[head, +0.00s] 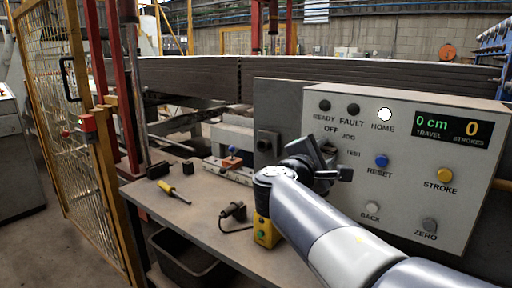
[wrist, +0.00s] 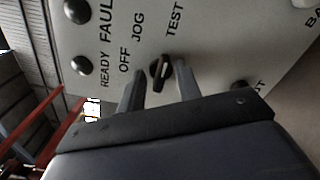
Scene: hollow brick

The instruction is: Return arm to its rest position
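My gripper (head: 328,150) is in front of the grey control panel (head: 420,240), beside its OFF/JOG/TEST labels. In the wrist view its two fingers (wrist: 158,82) stand apart, with a small black selector knob (wrist: 160,72) showing in the gap between them. The fingers do not look closed on the knob; whether they touch it I cannot tell. In the head view my gripper hides the knob. My arm (head: 320,215) reaches in from the lower right, bent and stretched towards the panel.
The panel has a lit white HOME lamp (head: 385,114), several buttons and a display (head: 452,130) reading 0 cm and 0 strokes. A yellow mesh gate (head: 60,110) is at left.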

